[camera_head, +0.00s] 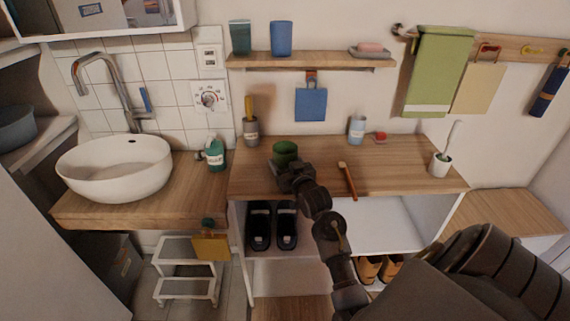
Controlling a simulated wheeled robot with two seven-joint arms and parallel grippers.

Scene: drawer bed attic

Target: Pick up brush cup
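Two cups hold a handled item, and I cannot tell which is the brush cup. A grey cup (251,131) with a yellow handle stands upright at the back left of the wooden counter. A white cup (441,165) with a pale stick, perhaps a brush, stands at the counter's right end. My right gripper (284,173) is over the counter's front left, just in front of a green cup (286,150). It is apart from both handled cups. Its fingers are too dark and small to read. My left gripper is not in view.
A wooden-handled brush (347,180) lies on the counter (390,175) right of my gripper. A shelf (310,61) hangs above. A sink (116,168) and soap bottle (216,155) are left.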

